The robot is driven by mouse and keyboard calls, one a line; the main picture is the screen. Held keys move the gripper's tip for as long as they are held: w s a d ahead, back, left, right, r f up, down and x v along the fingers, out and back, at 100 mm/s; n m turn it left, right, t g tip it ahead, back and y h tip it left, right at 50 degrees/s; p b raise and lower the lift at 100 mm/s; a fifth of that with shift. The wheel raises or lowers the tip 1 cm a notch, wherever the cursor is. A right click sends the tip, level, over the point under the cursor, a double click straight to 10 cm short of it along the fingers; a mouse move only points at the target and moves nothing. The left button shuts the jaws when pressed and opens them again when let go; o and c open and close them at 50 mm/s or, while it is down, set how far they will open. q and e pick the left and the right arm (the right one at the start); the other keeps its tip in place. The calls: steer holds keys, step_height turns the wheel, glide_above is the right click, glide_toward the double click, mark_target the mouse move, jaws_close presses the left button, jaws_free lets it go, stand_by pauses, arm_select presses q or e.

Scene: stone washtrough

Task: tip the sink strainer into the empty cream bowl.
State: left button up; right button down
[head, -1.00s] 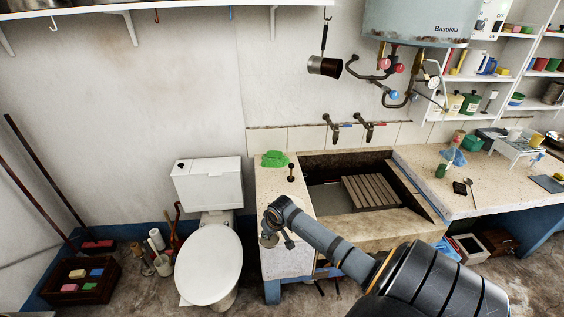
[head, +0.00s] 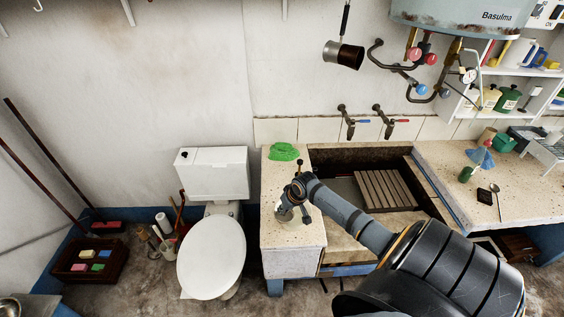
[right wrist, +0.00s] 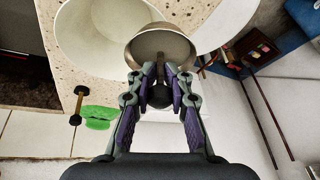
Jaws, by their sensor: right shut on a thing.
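My right gripper (right wrist: 160,82) is shut on the dark knob of the sink strainer (right wrist: 160,45), a round metal cup with a pale inside. Its wide mouth shows in the right wrist view; I cannot tell what is in it. The cream bowl (right wrist: 95,40) lies beside and beyond the strainer in that view, over the speckled stone top, and its visible inside is empty. In the head view my right gripper (head: 294,200) is over the left stone ledge, the strainer (head: 284,214) shows partly below it, and the bowl is largely hidden by my arm. My left gripper is not in view.
The basin with a wooden rack (head: 384,190) is to the right. A white toilet (head: 212,257) stands left of the ledge. Taps (head: 348,124) are on the wall.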

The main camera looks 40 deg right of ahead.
steer(key=shift+s+d+r+y, duration=0.2)
steer(key=shift+d+r+y, duration=0.05)
steer(key=shift+y, duration=0.15)
steer(key=shift+s+a+r, duration=0.1)
steer(key=shift+a, duration=0.15)
steer(key=shift+d, duration=0.2)
steer(key=shift+d+y, duration=0.25)
steer(key=shift+y, duration=0.15)
steer(key=shift+d+m+t+y, duration=0.15)
steer(key=shift+m+t+y, duration=0.15)
steer(key=shift+s+d+y, duration=0.1)
steer(key=shift+y, duration=0.2)
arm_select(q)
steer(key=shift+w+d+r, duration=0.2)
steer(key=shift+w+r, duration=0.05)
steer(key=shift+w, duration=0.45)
arm_select(e)
steer(key=shift+r, duration=0.1)
